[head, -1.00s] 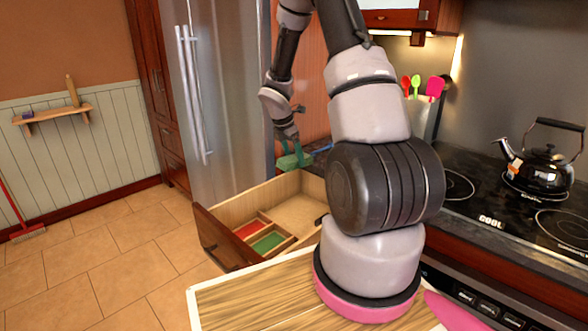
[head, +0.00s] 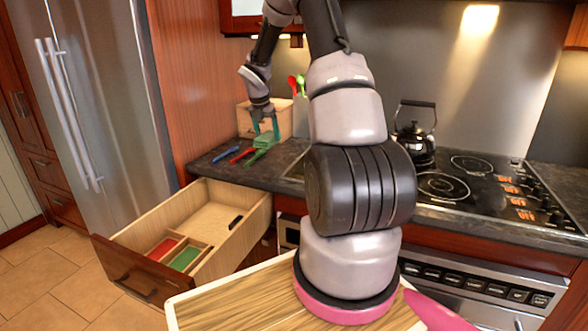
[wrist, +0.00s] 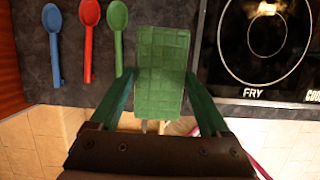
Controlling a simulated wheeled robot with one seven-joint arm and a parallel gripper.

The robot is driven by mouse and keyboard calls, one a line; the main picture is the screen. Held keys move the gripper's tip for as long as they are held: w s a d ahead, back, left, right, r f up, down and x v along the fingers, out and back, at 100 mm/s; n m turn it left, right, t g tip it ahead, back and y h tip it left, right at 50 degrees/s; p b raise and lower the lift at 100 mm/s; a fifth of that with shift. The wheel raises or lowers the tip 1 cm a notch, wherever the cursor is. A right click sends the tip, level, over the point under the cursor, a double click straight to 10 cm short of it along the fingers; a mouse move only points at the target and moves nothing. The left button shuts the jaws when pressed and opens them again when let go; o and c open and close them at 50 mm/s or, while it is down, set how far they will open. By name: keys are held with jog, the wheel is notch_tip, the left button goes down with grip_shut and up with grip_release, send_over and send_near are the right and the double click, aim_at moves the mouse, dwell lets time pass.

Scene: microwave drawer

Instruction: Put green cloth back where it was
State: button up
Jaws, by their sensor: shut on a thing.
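The green cloth (head: 263,143) is a thin, quilted rectangle, and it also shows in the wrist view (wrist: 162,50). My gripper (head: 265,130) is shut on the cloth. In the wrist view its two teal fingers (wrist: 160,82) press on the cloth's left and right sides. The cloth is over or near the dark counter (head: 222,170), between the spoons and the cooktop; its exact height is hard to tell.
A blue spoon (wrist: 52,45), a red spoon (wrist: 90,40) and a green spoon (wrist: 118,45) lie beside the cloth. The cooktop (head: 470,190) with a black kettle (head: 415,140) is to the right. A tan box (head: 285,115) stands behind my gripper.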

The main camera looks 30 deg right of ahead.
jog(key=f, duration=0.2)
jog(key=d+f, duration=0.1)
jog(key=f, duration=0.2)
jog(key=shift+s+d+f, duration=0.1)
jog(key=shift+s, duration=0.1)
jog(key=shift+f, duration=2.35)
